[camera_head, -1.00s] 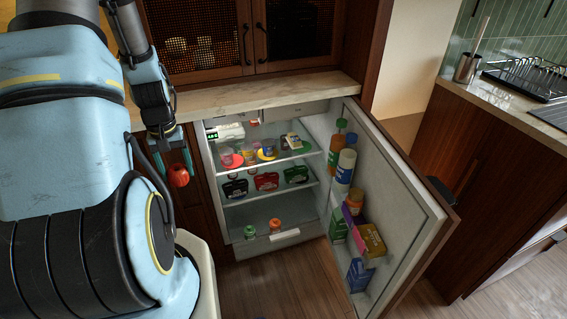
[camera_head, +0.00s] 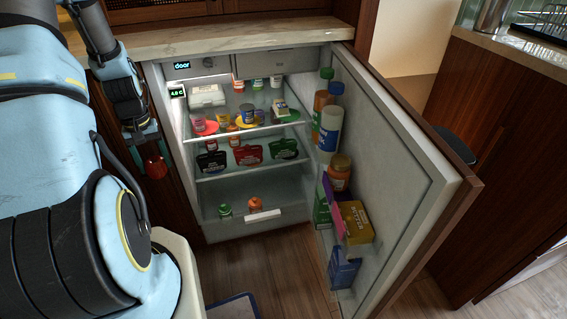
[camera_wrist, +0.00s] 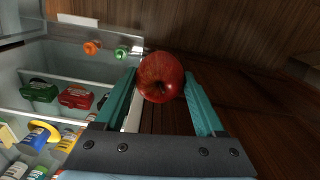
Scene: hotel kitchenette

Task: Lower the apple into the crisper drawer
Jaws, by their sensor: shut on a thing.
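The red apple (camera_head: 155,167) is held in my gripper (camera_head: 147,143), outside the fridge and left of its opening. In the wrist view the apple (camera_wrist: 161,77) sits between the tips of the two teal fingers (camera_wrist: 160,84), which are shut on it. The crisper drawer (camera_head: 257,229) is at the bottom of the open fridge, with a white handle on its front. Its front looks level with the fridge's front edge; I cannot tell if it is pulled out at all. A green-topped item (camera_head: 225,211) and an orange one (camera_head: 254,204) show just above or behind that front.
The fridge door (camera_head: 395,190) stands open to the right, with bottles and boxes on its racks. Glass shelves (camera_head: 240,170) hold containers. A counter (camera_head: 225,38) runs above the fridge.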

